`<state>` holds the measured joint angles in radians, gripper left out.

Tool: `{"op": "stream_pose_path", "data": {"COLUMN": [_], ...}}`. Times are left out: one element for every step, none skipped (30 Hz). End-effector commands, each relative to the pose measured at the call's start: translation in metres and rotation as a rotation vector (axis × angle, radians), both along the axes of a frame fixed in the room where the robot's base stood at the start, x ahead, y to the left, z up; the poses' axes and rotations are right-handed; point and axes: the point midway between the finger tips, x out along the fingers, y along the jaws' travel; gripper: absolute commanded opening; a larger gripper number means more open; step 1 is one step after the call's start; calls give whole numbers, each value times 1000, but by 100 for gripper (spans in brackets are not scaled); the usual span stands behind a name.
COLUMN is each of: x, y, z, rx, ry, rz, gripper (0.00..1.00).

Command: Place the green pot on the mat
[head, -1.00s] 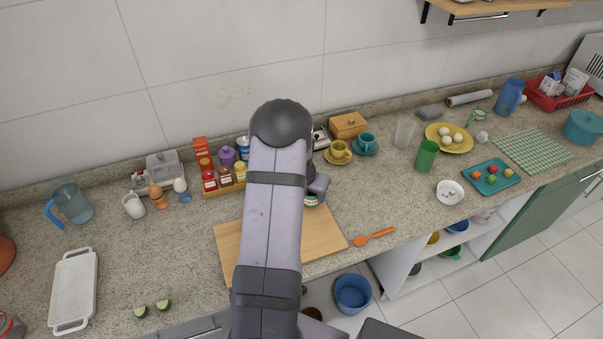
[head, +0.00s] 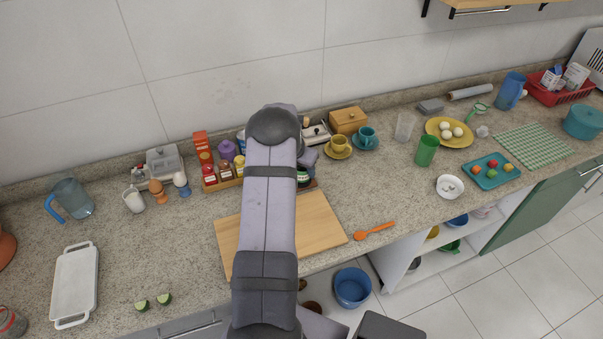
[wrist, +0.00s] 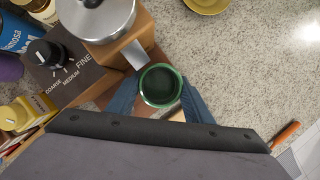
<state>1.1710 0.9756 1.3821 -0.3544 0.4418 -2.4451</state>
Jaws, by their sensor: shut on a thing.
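In the wrist view my gripper (wrist: 159,98) is shut on a small round green-rimmed container (wrist: 160,85), its dark inside facing the camera. The container is under or beside the metal spout of a brown grinder (wrist: 95,65); I cannot tell whether they touch. A green checked mat (head: 533,145) lies flat and bare at the right of the counter, far from my gripper. A lidded teal pot (head: 583,122) stands just right of the mat.
A wooden board (head: 318,222) lies under my arm, with an orange spoon (head: 375,231) beside it. Between there and the mat stand a green cup (head: 427,151), a white bowl (head: 450,187), a yellow plate (head: 449,145) and a teal tray (head: 491,171).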

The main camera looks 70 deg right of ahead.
Motion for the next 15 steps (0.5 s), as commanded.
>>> {"op": "stream_pose_path", "data": {"x": [2,1,1,1,1,1,1,1,1,1,1,1,1,1,1], "y": [-1,-1,-1,-1,-1,-1,-1,-1,-1,-1,-1,-1,-1,-1,-1], "z": [-7,-11,-13,-14,-15,-15,-16,-15,-15,-15,-15,-14,-14,-14,-14], "rx": [1,1,1,1,0,0,0,0,0,0,0,0,0,0,0], "ry": [0,1,0,0,0,0,0,0,-1,-1,-1,-1,-1,-1,-1], "rz": [1,1,1,1,1,1,1,1,1,1,1,1,1,1,1], "gripper": [19,19,19,19,19,19,19,19,19,19,19,19,19,19,19]}}
